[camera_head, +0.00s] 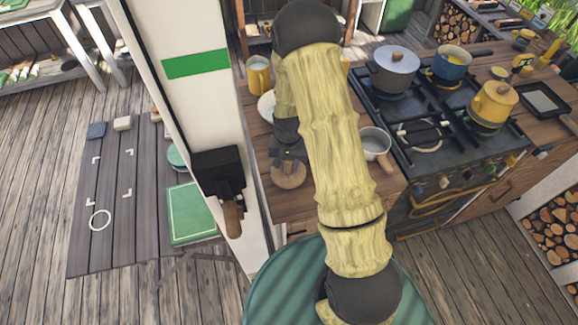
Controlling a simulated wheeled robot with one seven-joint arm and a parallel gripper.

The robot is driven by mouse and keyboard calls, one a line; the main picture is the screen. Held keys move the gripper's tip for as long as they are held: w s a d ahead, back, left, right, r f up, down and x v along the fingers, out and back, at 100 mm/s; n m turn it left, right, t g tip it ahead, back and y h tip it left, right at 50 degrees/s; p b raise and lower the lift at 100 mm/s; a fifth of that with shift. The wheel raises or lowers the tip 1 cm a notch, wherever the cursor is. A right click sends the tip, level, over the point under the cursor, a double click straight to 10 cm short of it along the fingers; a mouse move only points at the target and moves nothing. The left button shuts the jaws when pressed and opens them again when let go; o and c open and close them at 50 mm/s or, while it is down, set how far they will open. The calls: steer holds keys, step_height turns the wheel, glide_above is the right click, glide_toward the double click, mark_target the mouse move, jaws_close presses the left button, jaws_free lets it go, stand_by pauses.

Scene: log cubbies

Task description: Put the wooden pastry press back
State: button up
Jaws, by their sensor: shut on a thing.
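The wooden pastry press (288,176) shows as a round, light-brown wooden disc at the left end of the wooden counter (300,207), left of the stove. My gripper (288,158) points down from above and is shut on the press. The gripper's dark body hides the press's upper part. I cannot tell whether the disc touches the counter or hangs just above it.
A white plate (266,106) and yellow mug (258,75) stand behind my gripper. A saucepan (375,143) stands to its right, near the stove (436,125) with its pots. At left, a low plank platform (110,200) carries white corner marks and a white ring (100,219).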

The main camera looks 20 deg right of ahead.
steer(key=shift+f+p, duration=0.35)
steer(key=shift+f, duration=0.95)
steer(key=shift+f, duration=0.15)
steer(key=o, duration=0.9)
step_height(320, 180, up, 12)
steer(key=b, duration=0.4)
steer(key=shift+d+r, duration=0.1)
steer(key=shift+r, duration=0.1)
